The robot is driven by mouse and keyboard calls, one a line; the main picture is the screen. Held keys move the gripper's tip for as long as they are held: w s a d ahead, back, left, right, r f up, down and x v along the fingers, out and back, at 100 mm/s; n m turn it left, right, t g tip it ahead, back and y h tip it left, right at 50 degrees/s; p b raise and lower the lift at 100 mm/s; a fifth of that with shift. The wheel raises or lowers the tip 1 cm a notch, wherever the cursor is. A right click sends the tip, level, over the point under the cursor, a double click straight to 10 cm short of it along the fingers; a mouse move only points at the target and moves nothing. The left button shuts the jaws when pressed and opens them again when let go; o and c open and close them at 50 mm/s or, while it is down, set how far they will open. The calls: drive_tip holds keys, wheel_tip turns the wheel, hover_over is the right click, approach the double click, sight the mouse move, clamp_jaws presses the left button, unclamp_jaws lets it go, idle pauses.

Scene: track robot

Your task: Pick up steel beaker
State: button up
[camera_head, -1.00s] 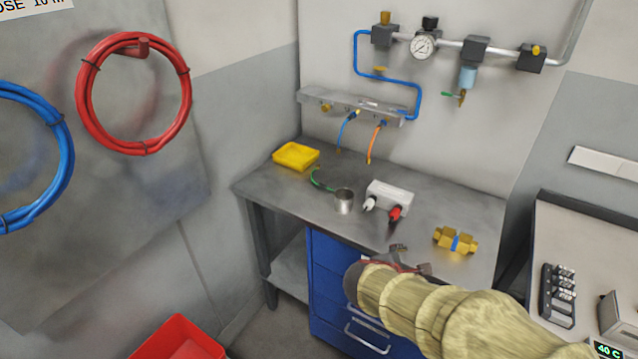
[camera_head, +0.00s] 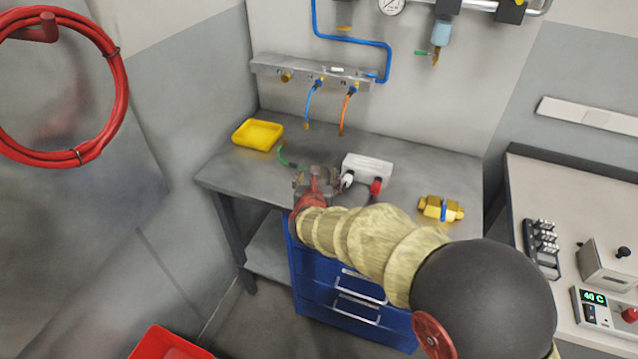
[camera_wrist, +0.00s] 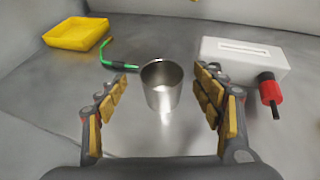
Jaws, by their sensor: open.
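The steel beaker (camera_wrist: 162,88) stands upright on the metal bench in the wrist view, centred between the fingers and slightly beyond their tips. It is a shiny, open-topped cylinder. My gripper (camera_wrist: 163,93) is open, with a yellow-padded finger on each side and clear space between each finger and the beaker. In the head view my gripper (camera_head: 316,178) is over the front part of the bench and hides the beaker.
A green hose (camera_wrist: 115,61) ends close behind the beaker. A yellow tray (camera_wrist: 77,33) lies at back left. A white box (camera_wrist: 242,60) with a red connector (camera_wrist: 269,90) stands right. A brass fitting (camera_head: 441,208) lies further right on the bench (camera_head: 225,173).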

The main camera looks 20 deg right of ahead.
drive_tip(key=b+x, duration=0.1)
drive_tip(key=x, duration=0.3)
drive_tip(key=shift+d+f, duration=0.15)
drive_tip(key=shift+f, duration=0.1)
drive_tip(key=shift+c, duration=0.5)
drive_tip(key=c, duration=1.1)
drive_tip(key=shift+c, duration=0.3)
